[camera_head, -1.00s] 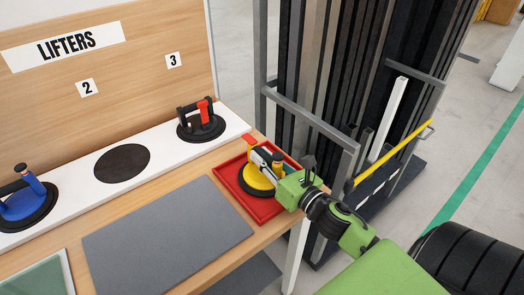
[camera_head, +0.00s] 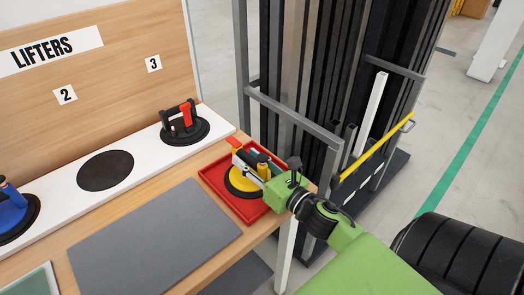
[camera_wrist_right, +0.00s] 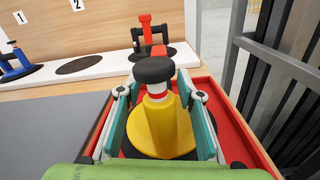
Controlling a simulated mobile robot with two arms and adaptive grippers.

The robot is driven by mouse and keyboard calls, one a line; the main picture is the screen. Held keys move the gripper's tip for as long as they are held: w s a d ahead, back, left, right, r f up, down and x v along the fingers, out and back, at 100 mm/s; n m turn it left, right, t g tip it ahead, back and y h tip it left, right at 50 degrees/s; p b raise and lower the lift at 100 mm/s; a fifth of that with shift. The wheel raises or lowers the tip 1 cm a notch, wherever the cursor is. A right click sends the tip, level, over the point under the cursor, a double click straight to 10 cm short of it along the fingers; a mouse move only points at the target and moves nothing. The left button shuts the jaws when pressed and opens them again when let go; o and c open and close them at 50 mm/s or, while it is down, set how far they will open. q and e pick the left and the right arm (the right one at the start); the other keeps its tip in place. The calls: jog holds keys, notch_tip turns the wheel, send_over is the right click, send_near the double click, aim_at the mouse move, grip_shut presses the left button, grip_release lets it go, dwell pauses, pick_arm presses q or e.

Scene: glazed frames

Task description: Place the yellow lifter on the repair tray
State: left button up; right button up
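The yellow lifter (camera_head: 240,181) has a round yellow body on a black suction pad, with a red part and a black-topped post. It sits upright inside the red repair tray (camera_head: 213,179), at the table's far right corner. In the right wrist view, the yellow lifter (camera_wrist_right: 158,128) stands between the two teal-padded fingers of my right gripper (camera_wrist_right: 160,122). A gap shows between each finger and the yellow post. My right gripper (camera_head: 253,166) is open around the post, low over the red tray (camera_wrist_right: 232,122). My left gripper is not in view.
A red lifter (camera_head: 185,124) and a blue lifter (camera_head: 12,212) stand on the white shelf strip (camera_head: 146,146), with an empty black round spot (camera_head: 105,170) between them. A grey mat (camera_head: 155,238) lies left of the tray. A metal rack (camera_head: 300,115) stands close behind the tray.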

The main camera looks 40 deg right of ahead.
aim_at(266, 174)
jog(key=s+b, duration=0.1)
jog(key=s, duration=0.5)
jog(key=s+b, duration=0.1)
jog(key=s, duration=0.3)
jog(key=shift+s+d+f+b, duration=0.1)
jog(key=shift+d+b, duration=0.2)
jog(key=shift+d, duration=0.1)
jog(key=shift+s, duration=0.75)
